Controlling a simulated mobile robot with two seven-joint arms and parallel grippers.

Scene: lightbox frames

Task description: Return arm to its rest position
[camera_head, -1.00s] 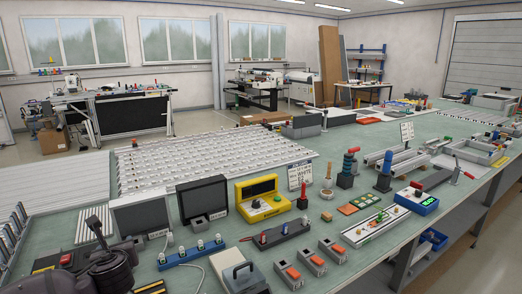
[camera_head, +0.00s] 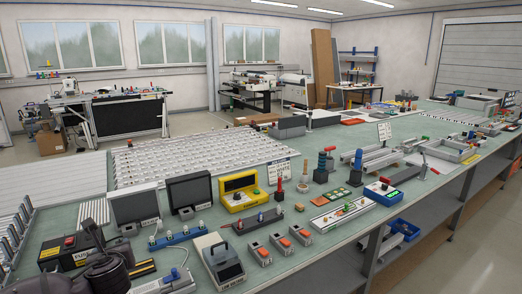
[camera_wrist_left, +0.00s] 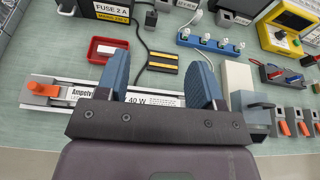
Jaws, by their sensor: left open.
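My left arm (camera_head: 104,273) shows as a dark shape at the lower left corner of the head view, low over the bench edge; its fingertips cannot be made out there. In the left wrist view my left gripper (camera_wrist_left: 160,80) is open, with two blue fingers wide apart and nothing between them. It hangs above the green bench top (camera_wrist_left: 165,24). A long rail (camera_wrist_left: 72,92) with a "40 W" label lies below, partly hidden by the gripper. My right gripper is not in view.
A black fuse box (camera_head: 75,248) stands near my left arm. A grey meter box (camera_head: 219,262), blue socket strip (camera_head: 176,238) and yellow case (camera_head: 238,190) stand to its right. A red tray (camera_wrist_left: 107,50) and a black-and-yellow block (camera_wrist_left: 163,62) lie near the gripper.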

